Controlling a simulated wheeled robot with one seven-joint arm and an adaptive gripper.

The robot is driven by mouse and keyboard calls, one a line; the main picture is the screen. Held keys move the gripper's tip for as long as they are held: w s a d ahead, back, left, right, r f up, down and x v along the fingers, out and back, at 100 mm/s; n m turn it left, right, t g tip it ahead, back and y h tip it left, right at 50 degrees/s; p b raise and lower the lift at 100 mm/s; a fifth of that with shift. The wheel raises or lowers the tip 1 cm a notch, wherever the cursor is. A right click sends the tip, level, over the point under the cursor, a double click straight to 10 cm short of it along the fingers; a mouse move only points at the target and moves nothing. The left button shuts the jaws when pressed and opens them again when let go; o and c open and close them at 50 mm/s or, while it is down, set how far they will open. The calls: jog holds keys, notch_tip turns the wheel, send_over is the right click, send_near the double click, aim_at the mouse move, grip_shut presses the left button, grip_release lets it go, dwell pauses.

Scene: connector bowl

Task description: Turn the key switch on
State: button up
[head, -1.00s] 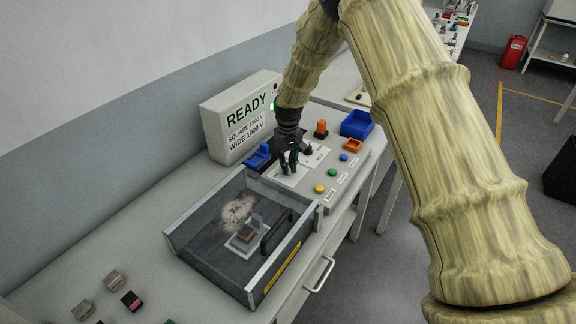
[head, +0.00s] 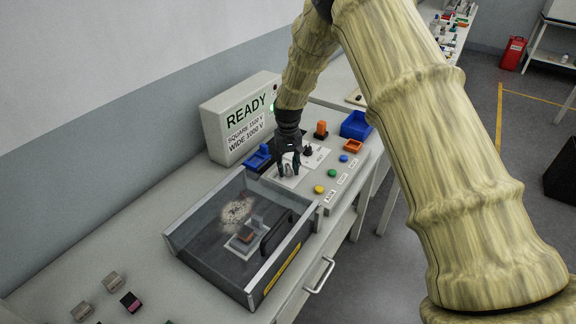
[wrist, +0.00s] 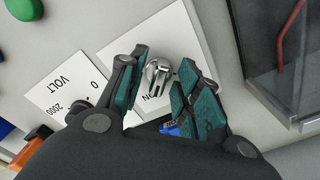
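The key switch (wrist: 157,74) is a round silver metal piece on a white label plate (wrist: 178,42) that reads partly "ON". In the wrist view it sits between the two teal-padded fingers of my gripper (wrist: 157,88), with gaps on both sides. My gripper is open around it and holds nothing. In the head view my gripper (head: 289,169) is down over the white plate on the grey control panel (head: 318,197), and its fingers mostly hide the switch there.
A black knob (head: 307,151) with a VOLT scale is close beside my gripper. Yellow (head: 319,189), green (head: 332,173) and blue (head: 343,158) buttons line the panel front. A clear-lidded box (head: 240,236) stands nearby. The display (head: 243,117) reads READY.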

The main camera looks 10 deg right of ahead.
aim_at(288, 166)
jog(key=shift+r, duration=0.1)
jog(key=shift+w+r, duration=0.15)
jog(key=shift+r, duration=0.35)
notch_tip(288, 166, up, 11)
dwell(0.3)
